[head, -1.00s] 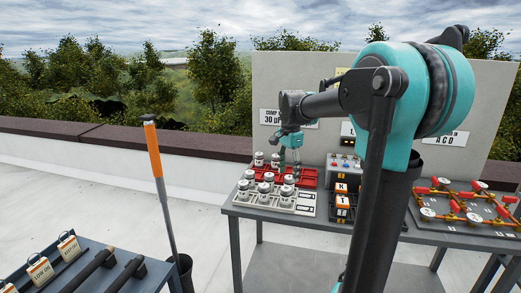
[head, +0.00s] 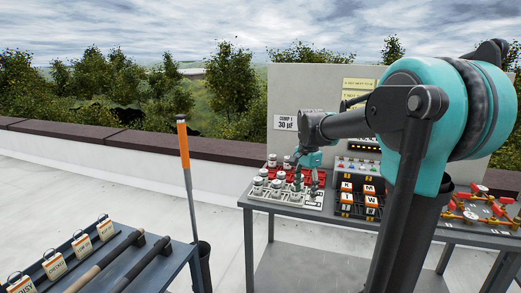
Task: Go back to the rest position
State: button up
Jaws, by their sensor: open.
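My gripper (head: 306,182) shows in the head view at the end of my teal and dark arm. It points down over the right part of a pale rack of several silver cans (head: 277,184) on the grey table (head: 290,211). Its fingers look apart, and I see nothing held between them. The fingertips are small here, and I cannot tell whether they touch a can. A red tray (head: 285,161) with a few white cans lies just behind the rack, partly hidden by my gripper.
Black blocks with orange labels (head: 359,198) stand right of the rack. Red-handled brass valves (head: 480,208) lie at the far right. A backboard (head: 278,95) rises behind. An orange-topped pole (head: 183,145) stands between bench and table.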

jog(key=s+d+f+n+t, duration=0.1)
jog(key=s+f+n, duration=0.4)
jog(key=s+f, duration=0.3)
jog(key=s+d+f+n+t, duration=0.2)
jog(key=s+f+n, duration=0.4)
jog(key=s+f, duration=0.3)
jog(key=s, duration=0.2)
jog(key=shift+s+d+f+t, duration=0.25)
jog(key=shift+s+d+t, duration=0.05)
